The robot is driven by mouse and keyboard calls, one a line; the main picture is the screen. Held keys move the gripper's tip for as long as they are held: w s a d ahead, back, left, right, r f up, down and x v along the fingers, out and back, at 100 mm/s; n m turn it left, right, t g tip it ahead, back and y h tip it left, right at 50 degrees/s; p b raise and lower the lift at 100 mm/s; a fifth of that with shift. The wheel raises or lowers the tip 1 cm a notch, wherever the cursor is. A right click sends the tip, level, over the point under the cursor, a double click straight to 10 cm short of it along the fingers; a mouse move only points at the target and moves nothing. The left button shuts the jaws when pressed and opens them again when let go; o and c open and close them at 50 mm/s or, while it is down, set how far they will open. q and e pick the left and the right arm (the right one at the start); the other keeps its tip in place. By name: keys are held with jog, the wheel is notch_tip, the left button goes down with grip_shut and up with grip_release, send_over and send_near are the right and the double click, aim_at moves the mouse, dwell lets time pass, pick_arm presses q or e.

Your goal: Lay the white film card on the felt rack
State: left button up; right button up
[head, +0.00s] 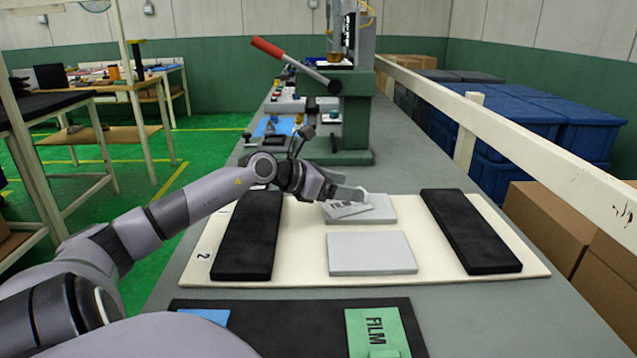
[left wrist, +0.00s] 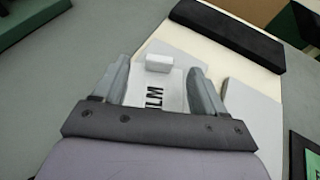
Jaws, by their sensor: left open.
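The white film card (head: 345,210), with dark FILM lettering and a raised white tab, is at the far pale grey block (head: 378,207) on a cream board (head: 300,277). It looks slightly tilted; I cannot tell whether it touches the block. In the left wrist view the card (left wrist: 152,97) lies between the fingers of my left gripper (left wrist: 160,88), its tab (left wrist: 159,63) beyond the fingertips. My left gripper (head: 345,193) is open. The board carries black felt-like bars left (head: 250,235) and right (head: 470,230); I take it for the felt rack, though no label confirms this. My right gripper is out of view.
A near pale grey block (head: 370,253) is bare. A black mat (head: 285,320) in front holds a green FILM card (head: 378,333) and a partly hidden blue piece (head: 205,317). A green press (head: 355,110) with a red-handled lever stands behind. A cream rail (head: 520,150) runs along the right.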

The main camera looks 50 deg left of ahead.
pick_arm(q)
jog(key=shift+v, duration=3)
